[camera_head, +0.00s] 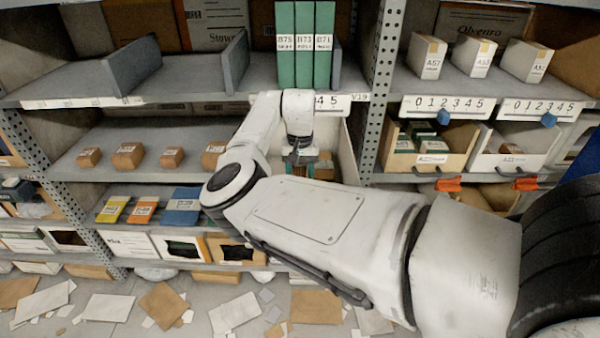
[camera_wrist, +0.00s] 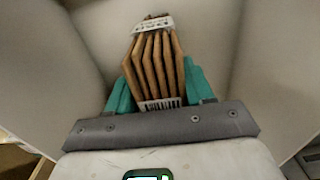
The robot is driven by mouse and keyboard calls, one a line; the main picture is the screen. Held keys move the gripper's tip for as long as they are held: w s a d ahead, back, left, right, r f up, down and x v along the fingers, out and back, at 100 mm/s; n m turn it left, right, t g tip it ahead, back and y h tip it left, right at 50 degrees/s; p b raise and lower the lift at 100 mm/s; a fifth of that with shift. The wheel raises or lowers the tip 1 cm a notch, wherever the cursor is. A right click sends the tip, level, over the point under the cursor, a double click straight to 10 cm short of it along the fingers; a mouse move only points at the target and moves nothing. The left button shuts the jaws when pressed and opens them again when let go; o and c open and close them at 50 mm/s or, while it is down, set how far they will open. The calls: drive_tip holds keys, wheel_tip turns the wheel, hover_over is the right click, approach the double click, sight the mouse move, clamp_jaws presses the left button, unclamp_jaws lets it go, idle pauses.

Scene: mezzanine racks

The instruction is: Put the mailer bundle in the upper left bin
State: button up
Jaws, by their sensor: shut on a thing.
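My gripper (camera_wrist: 157,84) has teal fingers on both sides of the mailer bundle (camera_wrist: 152,62), a stack of several brown mailers with a white label band. It is shut on the bundle. In the head view my gripper (camera_head: 301,165) points down into a pale open bin (camera_head: 347,150) in the middle rack, below the green binders. The bundle shows only as a bit of brown there, mostly hidden by my arm. In the wrist view pale bin walls (camera_wrist: 245,45) surround the bundle. I cannot tell whether it touches the bin floor.
A perforated rack post (camera_head: 380,75) stands right of the bin. Two more bins, one with green-and-white boxes (camera_head: 425,140), sit beyond it. Small brown boxes (camera_head: 128,155) line the shelf to the left. Green binders (camera_head: 304,45) stand above. Loose mailers (camera_head: 165,303) litter the floor.

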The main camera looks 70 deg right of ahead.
drive_tip(key=o, duration=1.4)
drive_tip(key=shift+f, duration=0.1)
wheel_tip(320, 180, up, 12)
drive_tip(key=shift+r+b, duration=0.15)
drive_tip(key=shift+b, duration=0.95)
